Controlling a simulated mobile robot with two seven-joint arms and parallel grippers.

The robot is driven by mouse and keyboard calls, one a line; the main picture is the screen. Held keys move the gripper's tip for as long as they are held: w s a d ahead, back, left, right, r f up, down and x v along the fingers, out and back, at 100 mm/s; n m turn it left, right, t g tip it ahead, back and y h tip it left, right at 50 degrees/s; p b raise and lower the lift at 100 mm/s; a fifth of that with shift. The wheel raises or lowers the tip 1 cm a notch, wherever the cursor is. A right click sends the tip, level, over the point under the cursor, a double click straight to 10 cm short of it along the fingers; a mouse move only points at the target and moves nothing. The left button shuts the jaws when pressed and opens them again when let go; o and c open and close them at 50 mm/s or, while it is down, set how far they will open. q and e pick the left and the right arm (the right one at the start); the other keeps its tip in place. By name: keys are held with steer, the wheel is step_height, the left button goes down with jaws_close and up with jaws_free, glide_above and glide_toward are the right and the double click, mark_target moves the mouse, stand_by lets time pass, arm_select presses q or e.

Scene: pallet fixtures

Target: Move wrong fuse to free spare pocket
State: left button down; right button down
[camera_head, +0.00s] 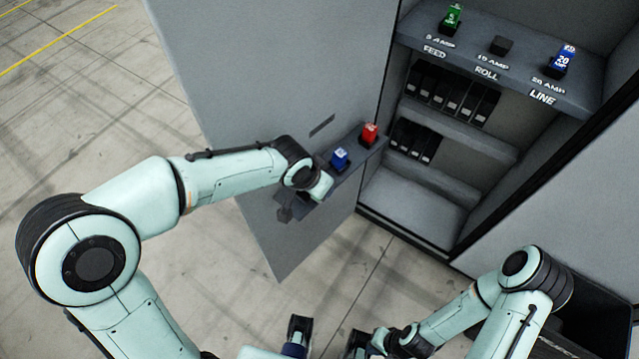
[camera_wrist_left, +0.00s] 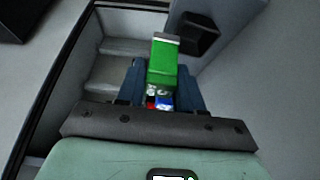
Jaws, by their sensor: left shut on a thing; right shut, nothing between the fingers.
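My left gripper (camera_wrist_left: 162,88) is shut on a green fuse (camera_wrist_left: 163,65), which shows between its blue fingers in the left wrist view. In the head view that arm reaches the left end of the door rack (camera_head: 352,147); the wrist hides the fuse and fingertips there. The rack bears a blue fuse (camera_head: 339,158) and a red fuse (camera_head: 369,133). On the cabinet's top shelf (camera_head: 480,62), a green fuse (camera_head: 452,18) stands at FEED and a blue fuse (camera_head: 561,60) at LINE; the ROLL socket (camera_head: 501,46) is empty. My right gripper (camera_head: 293,349) is low and empty.
The grey cabinet door (camera_head: 270,60) stands open on the left. Lower shelves hold several black modules (camera_head: 452,92). A dark bin (camera_head: 600,310) sits at the lower right. The concrete floor (camera_head: 90,110) at left is clear.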

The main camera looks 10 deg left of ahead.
arm_select(q)
steer(key=shift+s+a+f+b, duration=0.2)
steer(key=shift+f+b, duration=0.1)
steer(key=shift+f, duration=0.3)
steer(key=shift+s+a+f+b, duration=0.15)
steer(key=shift+f+b, duration=0.1)
steer(key=shift+f, duration=0.35)
steer(key=c, duration=1)
jaws_free()
steer(key=o, duration=0.4)
steer(key=shift+w+d, duration=0.1)
steer(key=shift+w, duration=0.1)
steer(key=shift+c, duration=0.2)
steer(key=shift+r, duration=0.2)
steer(key=shift+d, duration=0.1)
steer(key=shift+r, duration=0.25)
steer(key=p+v, duration=0.1)
steer(key=v, duration=1.2)
steer(key=shift+p, duration=0.3)
steer(key=shift+w, duration=0.1)
